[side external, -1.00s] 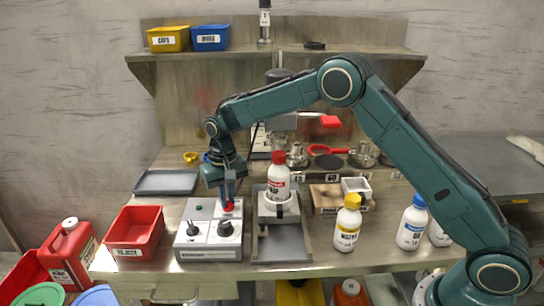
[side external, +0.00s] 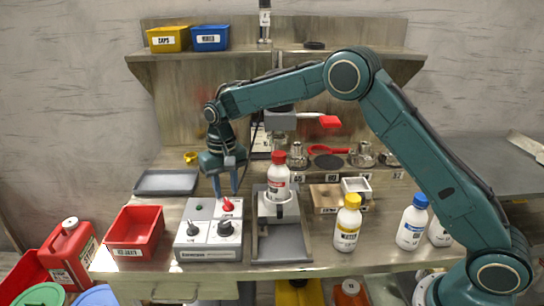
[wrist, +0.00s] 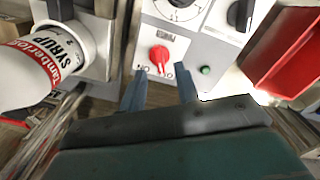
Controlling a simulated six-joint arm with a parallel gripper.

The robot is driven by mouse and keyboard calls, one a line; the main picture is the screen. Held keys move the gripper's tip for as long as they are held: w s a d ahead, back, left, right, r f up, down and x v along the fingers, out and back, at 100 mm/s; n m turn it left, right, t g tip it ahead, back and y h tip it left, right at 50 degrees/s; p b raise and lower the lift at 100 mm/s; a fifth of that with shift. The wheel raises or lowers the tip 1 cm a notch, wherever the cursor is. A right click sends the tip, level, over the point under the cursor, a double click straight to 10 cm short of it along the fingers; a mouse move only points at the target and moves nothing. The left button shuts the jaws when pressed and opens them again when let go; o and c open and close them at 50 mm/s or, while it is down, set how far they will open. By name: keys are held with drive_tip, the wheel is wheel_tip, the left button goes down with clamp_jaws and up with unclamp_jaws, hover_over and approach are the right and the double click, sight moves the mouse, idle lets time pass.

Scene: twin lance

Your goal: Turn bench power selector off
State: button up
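The control box (side external: 208,254) is a light grey unit at the front of the bench. Its red selector knob (side external: 228,204) sits at the back right of the top.
A red-capped syrup bottle (side external: 278,182) stands on a fixture right of the box. A red bin (side external: 135,234) is to the left and a grey tray (side external: 166,183) behind. Dark knobs (side external: 226,229) are at the box front. A yellow-capped bottle (side external: 347,224) is further right.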

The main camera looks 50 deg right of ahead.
wheel_tip(320, 180, up, 11)
drive_tip(key=shift+f, duration=0.2)
idle(0.3)
wheel_tip(320, 180, up, 15)
drive_tip(key=t+y, duration=0.1)
drive_tip(key=t, duration=0.7)
hover_over(227, 200)
drive_tip(key=w+d, duration=0.1)
drive_tip(key=d, duration=0.1)
drive_tip(key=s+d+r+t, duration=0.2)
drive_tip(key=s+r+t, duration=0.1)
drive_tip(key=s+r, duration=0.45)
drive_tip(key=s+d+f+n+g, duration=0.1)
drive_tip(key=s+f, duration=0.4)
drive_tip(key=s, duration=0.5)
drive_tip(key=s+d+f+n+g, duration=0.1)
drive_tip(key=s+d+f+g, duration=0.1)
drive_tip(key=s+f, duration=0.4)
drive_tip(key=s+d+f+g+h, duration=0.1)
drive_tip(key=s+f, duration=0.4)
drive_tip(key=s, duration=1.1)
drive_tip(key=shift+d+f+n+g, duration=0.2)
drive_tip(key=shift+n+g, duration=0.2)
drive_tip(key=shift+g, duration=0.3)
